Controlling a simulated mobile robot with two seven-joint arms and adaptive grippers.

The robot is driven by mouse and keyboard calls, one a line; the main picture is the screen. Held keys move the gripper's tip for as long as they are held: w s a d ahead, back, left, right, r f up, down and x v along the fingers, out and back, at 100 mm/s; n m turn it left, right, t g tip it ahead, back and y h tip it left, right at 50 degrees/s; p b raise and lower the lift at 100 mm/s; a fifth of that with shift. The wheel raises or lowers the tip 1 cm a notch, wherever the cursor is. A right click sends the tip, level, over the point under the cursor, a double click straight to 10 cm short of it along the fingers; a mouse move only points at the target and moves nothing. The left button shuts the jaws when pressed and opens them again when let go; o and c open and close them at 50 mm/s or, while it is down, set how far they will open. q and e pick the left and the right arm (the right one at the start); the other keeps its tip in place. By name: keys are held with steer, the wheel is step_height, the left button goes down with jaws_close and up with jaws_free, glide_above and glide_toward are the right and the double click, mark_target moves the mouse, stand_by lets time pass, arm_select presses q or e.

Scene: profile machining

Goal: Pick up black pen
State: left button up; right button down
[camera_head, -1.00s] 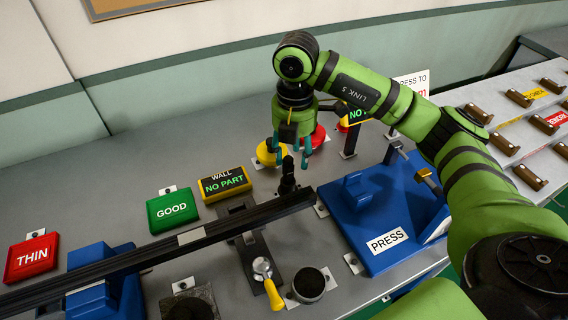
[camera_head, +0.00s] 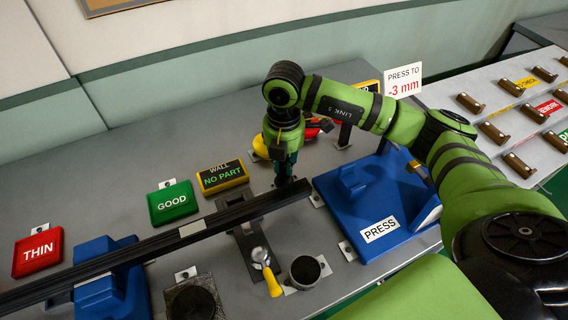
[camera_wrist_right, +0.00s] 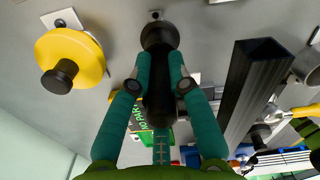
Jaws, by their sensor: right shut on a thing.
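The black pen (camera_wrist_right: 158,88) is a dark, thick stick with a wide round end, seen lengthwise in the right wrist view. My right gripper (camera_wrist_right: 160,62) has its teal fingers closed on both sides of it. In the head view the right gripper (camera_head: 284,170) points down behind the end of the long black profile, and the pen there is mostly hidden by the fingers and the profile. I cannot tell whether the pen still touches its stand. My left gripper is not in view.
The long black profile (camera_head: 150,246) lies just in front of the gripper, with its open end (camera_wrist_right: 262,52) close by in the wrist view. A yellow disc with a black knob (camera_wrist_right: 70,62) is nearby. The WALL display (camera_head: 223,178) stands left, the blue press (camera_head: 375,190) right.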

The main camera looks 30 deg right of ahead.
steer(key=shift+r, duration=0.1)
steer(key=shift+r+b, duration=0.45)
steer(key=shift+r, duration=0.15)
step_height(320, 180, up, 3)
steer(key=shift+f+b, duration=0.15)
steer(key=shift+b, duration=0.6)
steer(key=s+d+r+b, duration=0.3)
steer(key=s+d+r, duration=0.2)
steer(key=d, duration=0.5)
step_height(320, 180, up, 2)
steer(key=shift+s+d, duration=0.2)
